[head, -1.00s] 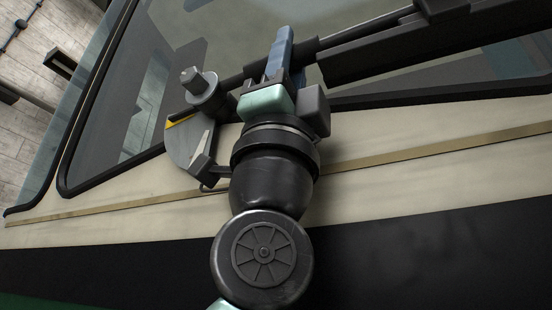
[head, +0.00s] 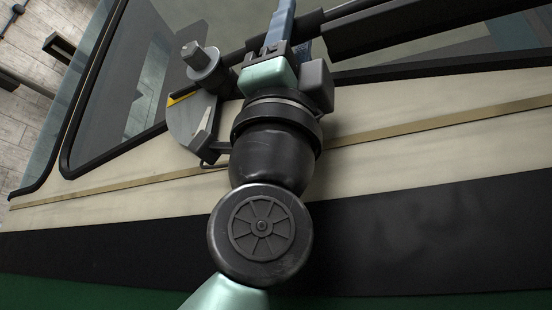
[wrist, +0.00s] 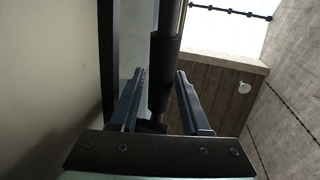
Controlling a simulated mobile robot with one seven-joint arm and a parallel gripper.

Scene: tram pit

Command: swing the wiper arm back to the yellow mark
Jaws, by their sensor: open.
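The black wiper arm (head: 400,22) runs from its grey pivot (head: 203,62) up to the right across the windscreen. Below the pivot is a grey plate (head: 185,124) with a yellow mark (head: 180,99) on its upper left and a pale pointer shape lower down. My gripper (head: 283,20) is at the wiper arm, right of the pivot. In the wrist view my gripper (wrist: 161,82) is open, with the black wiper arm (wrist: 166,50) between its fingers. My gripper hides part of the arm in the head view.
The cream vehicle front (head: 430,115) with a brass strip (head: 400,138) lies close below my gripper. The black-framed windscreen (head: 150,90) is behind the arm. A pale tiled wall (head: 25,110) stands at far left.

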